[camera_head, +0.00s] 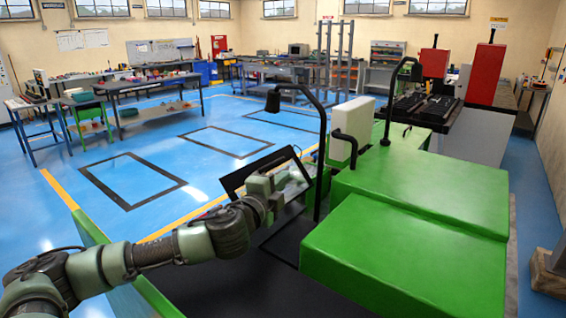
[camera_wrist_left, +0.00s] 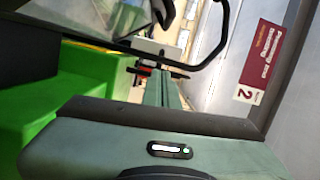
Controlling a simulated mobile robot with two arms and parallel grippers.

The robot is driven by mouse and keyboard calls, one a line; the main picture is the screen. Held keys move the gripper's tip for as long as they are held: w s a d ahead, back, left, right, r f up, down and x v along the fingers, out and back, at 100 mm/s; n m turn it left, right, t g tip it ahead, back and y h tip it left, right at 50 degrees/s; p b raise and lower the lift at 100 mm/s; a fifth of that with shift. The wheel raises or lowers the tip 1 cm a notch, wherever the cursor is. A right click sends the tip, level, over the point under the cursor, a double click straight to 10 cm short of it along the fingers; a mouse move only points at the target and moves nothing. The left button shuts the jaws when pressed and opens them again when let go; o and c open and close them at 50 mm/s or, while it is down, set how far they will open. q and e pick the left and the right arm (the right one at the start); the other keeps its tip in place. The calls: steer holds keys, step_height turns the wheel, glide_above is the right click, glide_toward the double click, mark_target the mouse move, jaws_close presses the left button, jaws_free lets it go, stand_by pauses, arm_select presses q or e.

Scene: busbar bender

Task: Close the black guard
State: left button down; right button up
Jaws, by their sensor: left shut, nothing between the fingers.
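The black guard (camera_head: 256,164) is a dark-framed panel standing tilted beside the green machine in the head view. My left gripper (camera_head: 292,183) is in front of the guard and overlaps its right part. It is shut with nothing between its fingers. I cannot tell whether it touches the frame. In the left wrist view, my gripper's fingers (camera_wrist_left: 163,92) point up the picture, and dark frame bars show around them. My arm and gripper hide part of the guard. My right gripper is not in view.
The green machine housing (camera_head: 410,225) fills the right foreground. A black curved lamp arm (camera_head: 321,140) rises close to my left gripper, with a white box (camera_head: 351,130) behind it. A red sign (camera_wrist_left: 266,55) shows in the left wrist view. The blue floor (camera_head: 185,150) beyond is open.

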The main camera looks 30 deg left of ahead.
mark_target(281, 165)
arm_select(q)
steer(key=w+a+p, duration=0.1)
steer(key=w, duration=0.1)
steer(key=w+a+p, duration=0.1)
steer(key=w+a, duration=0.1)
steer(key=w, duration=0.1)
steer(key=w+a+p, duration=0.1)
steer(key=w, duration=0.1)
steer(key=shift+w+a+f, duration=0.25)
steer(key=shift+w+a, duration=0.05)
steer(key=shift+w, duration=0.1)
steer(key=shift+a+p, duration=0.3)
steer(key=shift+a, duration=0.15)
steer(key=shift+d+f, duration=0.1)
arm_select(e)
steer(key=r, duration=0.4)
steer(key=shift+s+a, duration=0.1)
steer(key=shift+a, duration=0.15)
